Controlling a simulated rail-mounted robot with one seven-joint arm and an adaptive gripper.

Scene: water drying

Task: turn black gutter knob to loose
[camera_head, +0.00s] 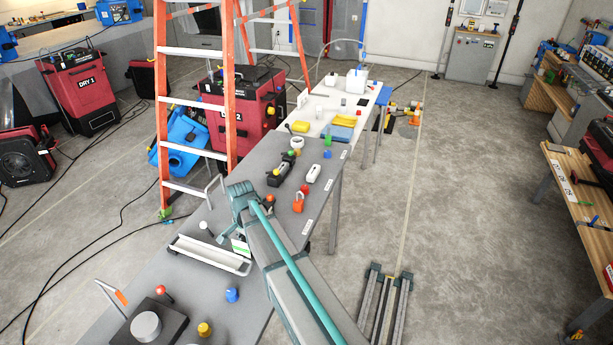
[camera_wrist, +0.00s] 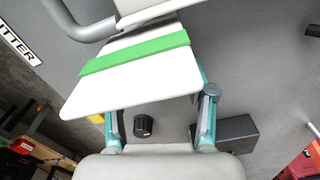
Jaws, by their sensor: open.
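The black gutter knob (camera_wrist: 143,126) is small and round, with a pale mark on its face. It shows in the wrist view between the two teal fingers of my gripper (camera_wrist: 158,122), closer to the left one. The fingers stand apart with nothing between them that I can see held. A white panel with a green stripe (camera_wrist: 135,85) covers part of the fingers' far ends in the wrist view. The panel also shows in the head view (camera_head: 241,247), beside the white gutter (camera_head: 208,255). In the head view I cannot make out the knob or the fingertips.
A grey bent pipe (camera_wrist: 75,25) and a dark block (camera_wrist: 225,133) are near the fingers. On the grey table, a blue knob (camera_head: 232,295), a yellow knob (camera_head: 204,329) and a red-topped lever (camera_head: 161,290) stand nearby. An orange ladder (camera_head: 231,90) rises behind the table.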

